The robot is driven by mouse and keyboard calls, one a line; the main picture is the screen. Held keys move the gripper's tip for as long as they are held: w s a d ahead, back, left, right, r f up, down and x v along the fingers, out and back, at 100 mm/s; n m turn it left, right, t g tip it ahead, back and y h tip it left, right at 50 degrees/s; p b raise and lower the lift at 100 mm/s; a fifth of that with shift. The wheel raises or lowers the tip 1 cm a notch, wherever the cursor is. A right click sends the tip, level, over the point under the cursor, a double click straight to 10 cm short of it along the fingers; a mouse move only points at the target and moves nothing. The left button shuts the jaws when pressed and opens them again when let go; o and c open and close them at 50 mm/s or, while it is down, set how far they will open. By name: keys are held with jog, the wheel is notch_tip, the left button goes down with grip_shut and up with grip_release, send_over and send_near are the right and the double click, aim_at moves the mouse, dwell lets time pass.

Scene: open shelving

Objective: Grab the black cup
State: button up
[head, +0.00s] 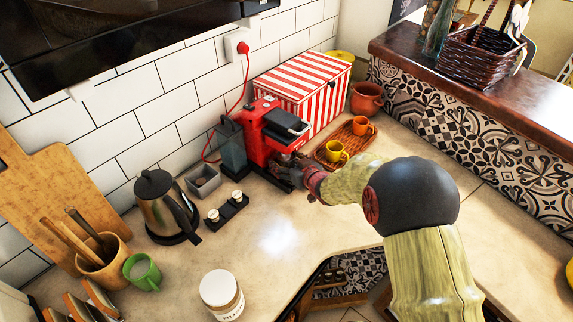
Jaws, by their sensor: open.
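My gripper (288,172) is at the front of the red coffee machine (256,140), low over its drip-tray area. The jaws are open, though the fingers are small and dark against the machine. I cannot clearly make out a black cup. The spot under the machine's spout is largely covered by my gripper, and dark shapes there blend with its fingers. A yellow cup (336,151) and an orange cup (361,126) stand on a wooden tray (333,163) to the right of my gripper.
A red-striped box (300,88) stands behind the machine. A kettle (168,207), a black holder (228,209), a green mug (142,271) and a white jar (221,292) stand to the left. The middle of the counter is clear. A raised tiled ledge bounds the right.

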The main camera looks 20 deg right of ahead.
jog(key=c, duration=0.3)
jog(key=c, duration=1)
jog(key=shift+c, duration=0.4)
jog(key=shift+r, duration=0.15)
